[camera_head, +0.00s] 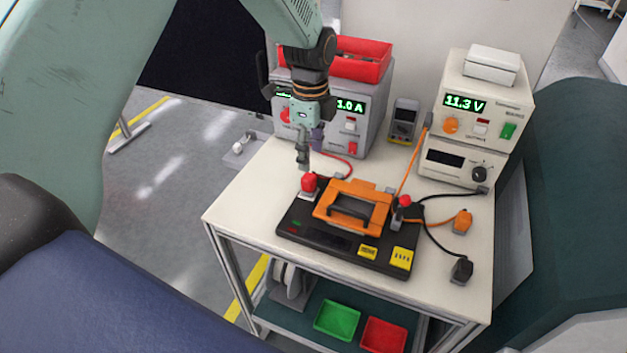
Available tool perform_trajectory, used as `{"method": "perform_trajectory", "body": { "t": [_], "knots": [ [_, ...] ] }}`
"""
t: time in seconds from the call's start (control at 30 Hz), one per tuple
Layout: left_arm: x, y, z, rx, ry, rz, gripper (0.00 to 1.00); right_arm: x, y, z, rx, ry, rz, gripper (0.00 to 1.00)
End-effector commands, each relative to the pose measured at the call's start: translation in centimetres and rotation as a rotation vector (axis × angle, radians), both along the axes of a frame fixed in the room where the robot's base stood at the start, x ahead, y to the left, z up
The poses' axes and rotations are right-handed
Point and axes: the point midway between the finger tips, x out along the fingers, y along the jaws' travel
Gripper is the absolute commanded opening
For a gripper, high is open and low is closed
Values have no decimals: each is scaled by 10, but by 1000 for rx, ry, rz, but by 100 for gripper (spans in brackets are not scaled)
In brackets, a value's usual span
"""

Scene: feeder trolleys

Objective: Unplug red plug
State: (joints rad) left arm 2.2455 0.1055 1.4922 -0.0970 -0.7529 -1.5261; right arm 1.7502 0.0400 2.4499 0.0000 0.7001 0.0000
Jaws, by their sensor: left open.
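A red plug (309,182) stands at the left side of a black device (318,237) on the trolley top. A red cable (340,159) runs near it from the grey power supply (374,123). My left gripper (308,163) points down just above the red plug. It is open, with nothing seen between its fingers. I cannot tell whether a fingertip touches the plug. A second small red-topped part (405,200) stands to the right of the orange frame (341,216) on the device. My right gripper is out of view.
The white trolley top (245,205) also carries a cream supply reading 11.3 V (486,98), a handheld meter (404,120), an orange plug (462,222) and a black plug (461,269). A red bin (362,61) sits on the grey supply. Green (337,320) and red (384,335) trays lie below.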

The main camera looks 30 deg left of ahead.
Motion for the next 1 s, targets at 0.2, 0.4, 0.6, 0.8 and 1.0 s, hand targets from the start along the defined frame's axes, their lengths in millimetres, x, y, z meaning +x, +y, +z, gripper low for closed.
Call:
{"method": "perform_trajectory", "body": {
  "t": [0.2, 0.4, 0.6, 0.8, 1.0],
  "knots": [
    [-3, 0, 0, -1, 0, 1, 55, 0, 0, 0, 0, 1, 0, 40],
    [-2, 0, -7, -1, 0, 1, 55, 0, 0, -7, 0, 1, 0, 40],
    [-1, 0, -23, 0, 0, 1, 55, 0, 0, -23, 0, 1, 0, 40],
    [0, 0, -43, 0, 0, 1, 55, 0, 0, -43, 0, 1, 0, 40],
    [0, 0, -63, 0, 2, 1, 55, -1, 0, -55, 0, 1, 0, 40]
  ]
}}
